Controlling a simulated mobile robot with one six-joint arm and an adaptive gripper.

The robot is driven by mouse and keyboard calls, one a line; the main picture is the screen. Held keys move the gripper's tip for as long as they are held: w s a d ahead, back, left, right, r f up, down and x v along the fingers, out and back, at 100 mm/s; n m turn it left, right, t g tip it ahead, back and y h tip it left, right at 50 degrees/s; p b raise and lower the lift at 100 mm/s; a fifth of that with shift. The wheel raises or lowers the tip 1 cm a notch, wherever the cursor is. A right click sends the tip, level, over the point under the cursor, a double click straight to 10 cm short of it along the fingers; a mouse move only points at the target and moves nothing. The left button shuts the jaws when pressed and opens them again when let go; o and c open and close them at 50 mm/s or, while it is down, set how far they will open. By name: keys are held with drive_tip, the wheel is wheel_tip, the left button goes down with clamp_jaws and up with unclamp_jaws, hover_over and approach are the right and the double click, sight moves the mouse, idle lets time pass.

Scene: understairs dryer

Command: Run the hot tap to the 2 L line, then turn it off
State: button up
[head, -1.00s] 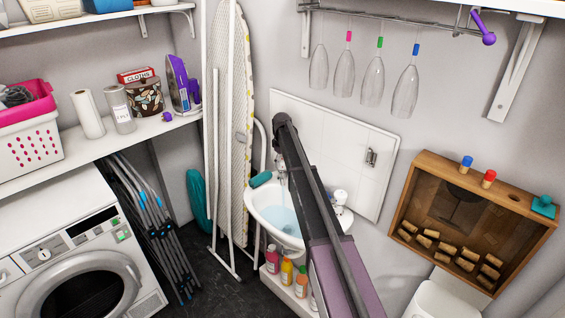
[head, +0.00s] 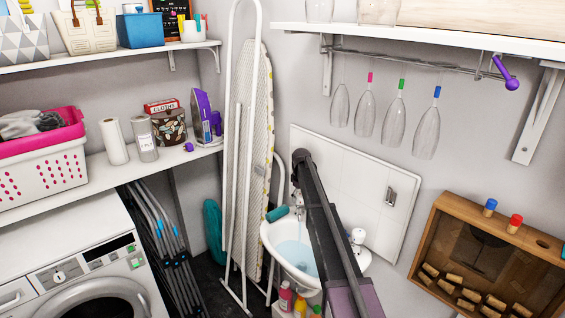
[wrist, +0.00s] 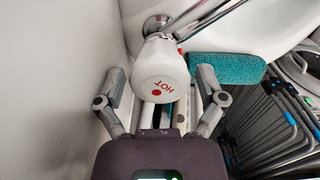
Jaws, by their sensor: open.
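The hot tap (wrist: 160,75) has a white round handle marked HOT with a red dot, on a chrome body. In the wrist view my gripper (wrist: 159,84) is open, with one finger on each side of the handle; I cannot tell whether either touches it. In the head view my arm hides the gripper and most of the hot tap. The white basin (head: 270,240) holds pale blue water (head: 295,254). No 2 L line can be made out. A second white tap handle (head: 358,236) stands at the basin's right. I cannot tell whether water is running.
A teal roll (wrist: 227,68) lies on the basin's left rim, close to the hot tap. An ironing board (head: 257,160) and folded blue-grey racks (head: 160,240) stand to the left. Bottles (head: 285,298) sit below the basin. Glasses (head: 397,122) hang above right.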

sight(300, 194)
drive_tip(key=shift+d+r+p, duration=0.1)
drive_tip(key=shift+r+p, duration=4.25)
drive_tip(key=shift+r, duration=0.15)
drive_tip(key=shift+r+p, duration=0.5)
